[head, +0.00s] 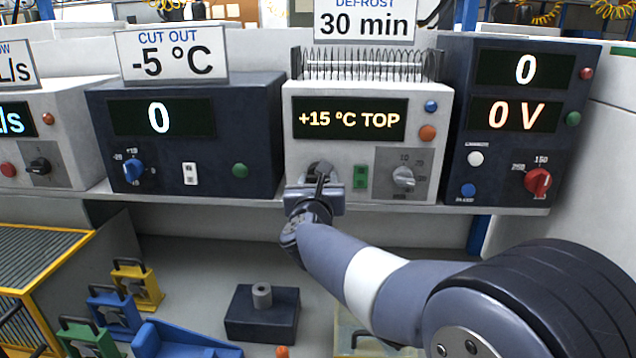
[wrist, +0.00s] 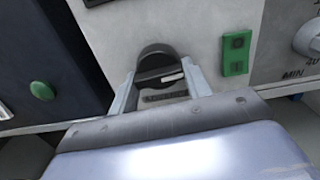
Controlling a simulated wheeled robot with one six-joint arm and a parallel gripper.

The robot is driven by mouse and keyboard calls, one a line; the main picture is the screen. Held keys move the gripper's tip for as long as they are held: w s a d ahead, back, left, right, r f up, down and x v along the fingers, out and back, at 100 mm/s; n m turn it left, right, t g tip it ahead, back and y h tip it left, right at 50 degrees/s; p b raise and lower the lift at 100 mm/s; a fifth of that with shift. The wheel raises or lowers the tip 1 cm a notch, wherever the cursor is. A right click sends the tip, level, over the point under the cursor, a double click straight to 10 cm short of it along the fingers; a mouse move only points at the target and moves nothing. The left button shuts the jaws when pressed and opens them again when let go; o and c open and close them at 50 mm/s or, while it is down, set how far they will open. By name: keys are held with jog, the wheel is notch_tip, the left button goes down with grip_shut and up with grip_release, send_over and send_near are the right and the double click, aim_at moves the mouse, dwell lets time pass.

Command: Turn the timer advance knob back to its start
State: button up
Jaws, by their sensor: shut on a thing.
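The white defrost unit (head: 340,160) stands on the shelf under a "DEFROST 30 min" sign, and its display reads "+15 ºC TOP". A black knob (wrist: 153,56) with a white pointer mark is at its lower left; I take this as the timer advance knob. In the wrist view the mark points to the right, slightly up. My gripper (wrist: 159,82) is shut on the knob, one finger at each side. In the head view my gripper (head: 317,187) covers most of the knob.
A green switch (head: 360,177) and a grey dial (head: 403,177) sit right of the knob. A dark unit (head: 240,110) with a blue knob (head: 133,171) stands close on the left. Another dark unit (head: 455,140) with a red knob (head: 538,181) stands on the right.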

jog(key=n, duration=0.4)
jog(key=shift+d+b, duration=0.1)
jog(key=shift+b, duration=0.2)
jog(key=n, duration=0.4)
jog(key=shift+r+n+p, duration=0.1)
jog(key=shift+n+p, duration=0.2)
jog(key=n+p, duration=0.1)
jog(key=n, duration=0.3)
jog(key=shift+d+r+n, duration=0.1)
jog(key=shift+n, duration=0.2)
jog(key=shift+n+p, duration=0.85)
jog(key=shift+n, duration=1.05)
jog(key=o, duration=1)
jog(key=s, duration=0.5)
jog(key=s+b, duration=0.1)
jog(key=s, duration=0.5)
jog(key=shift+a, duration=0.2)
